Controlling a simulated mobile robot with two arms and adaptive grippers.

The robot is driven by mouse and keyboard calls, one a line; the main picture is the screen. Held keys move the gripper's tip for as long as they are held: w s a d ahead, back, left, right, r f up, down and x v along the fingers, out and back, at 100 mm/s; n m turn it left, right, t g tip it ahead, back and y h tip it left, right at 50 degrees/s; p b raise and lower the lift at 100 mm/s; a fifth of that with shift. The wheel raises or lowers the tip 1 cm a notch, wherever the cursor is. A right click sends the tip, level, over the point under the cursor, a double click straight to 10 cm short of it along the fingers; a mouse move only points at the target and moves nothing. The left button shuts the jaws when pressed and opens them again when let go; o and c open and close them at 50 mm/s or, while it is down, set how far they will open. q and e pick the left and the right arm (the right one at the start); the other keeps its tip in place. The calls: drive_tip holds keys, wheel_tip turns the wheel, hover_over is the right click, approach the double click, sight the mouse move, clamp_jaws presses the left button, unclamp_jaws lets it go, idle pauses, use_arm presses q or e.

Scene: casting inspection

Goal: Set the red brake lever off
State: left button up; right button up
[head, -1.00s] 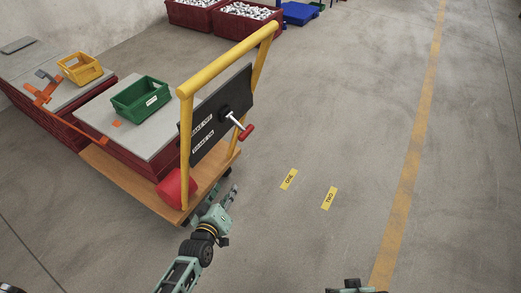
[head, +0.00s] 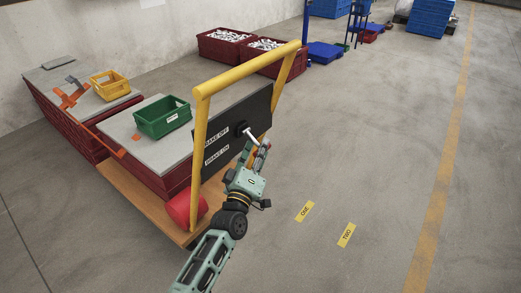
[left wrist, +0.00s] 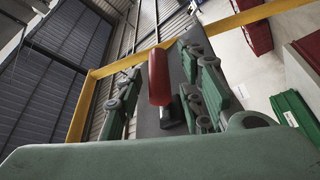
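The brake lever has a pale shaft (head: 251,136) and a red grip, and sits on a black panel (head: 262,108) on the cart's yellow handle frame. The shaft slants down to the right from its pivot. The panel has a BRAKE OFF label (head: 217,138) above a BRAKE ON label (head: 217,155). My left gripper (head: 261,156) is at the lever's end and partly hides the red grip. In the left wrist view the red grip (left wrist: 158,76) stands between the fingers of my open left gripper (left wrist: 160,95), with gaps visible beside it. My right gripper is out of view.
The cart's yellow frame (head: 245,69) rises close around the panel. A green bin (head: 163,118) and a yellow bin (head: 109,84) stand on stacks behind it. The floor to the right is clear, with two yellow markers (head: 305,211) (head: 346,235).

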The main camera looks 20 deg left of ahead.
use_arm(q)
drive_tip(key=shift+w+r, duration=0.1)
drive_tip(key=shift+w, duration=0.4)
drive_tip(key=shift+c, duration=0.2)
clamp_jaws()
